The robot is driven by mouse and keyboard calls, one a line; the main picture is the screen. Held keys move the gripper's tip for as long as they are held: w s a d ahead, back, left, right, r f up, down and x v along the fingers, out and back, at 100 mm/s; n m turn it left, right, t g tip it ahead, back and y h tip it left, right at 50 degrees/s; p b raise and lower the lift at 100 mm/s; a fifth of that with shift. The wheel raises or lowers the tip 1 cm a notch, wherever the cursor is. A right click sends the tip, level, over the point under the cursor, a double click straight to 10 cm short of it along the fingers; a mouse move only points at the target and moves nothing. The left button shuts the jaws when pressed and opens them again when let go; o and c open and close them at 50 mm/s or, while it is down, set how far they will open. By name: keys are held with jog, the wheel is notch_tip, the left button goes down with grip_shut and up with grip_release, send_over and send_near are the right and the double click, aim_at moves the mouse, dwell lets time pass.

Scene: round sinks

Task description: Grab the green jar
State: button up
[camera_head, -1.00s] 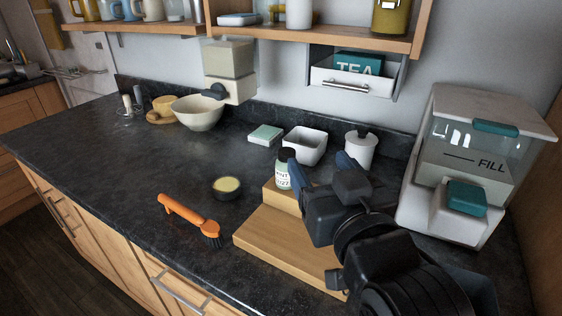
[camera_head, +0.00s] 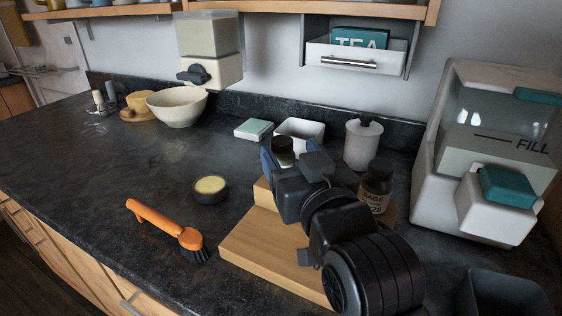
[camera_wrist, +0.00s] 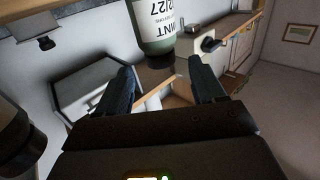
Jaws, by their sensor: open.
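The green jar (camera_wrist: 155,32) has a black lid and a white label reading "NT" and "2/27". In the wrist view it appears upside down at the top centre, ahead of my finger gap. In the head view only its upper part (camera_head: 283,149) shows at the wooden stepped stand (camera_head: 262,245); my gripper hides the rest. My gripper (camera_head: 292,166) is open, with its fingers close to the jar. In the wrist view both fingers (camera_wrist: 162,84) stand apart with nothing clasped. I cannot tell whether either finger touches the jar.
A brown jar labelled SAGE (camera_head: 376,190) stands right beside my gripper. An orange brush (camera_head: 165,228) and small dark tin (camera_head: 209,189) lie left.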

aim_at(285, 146)
jog(key=x, duration=0.5)
jog(key=shift+p, duration=0.35)
jog(key=c, duration=1.1)
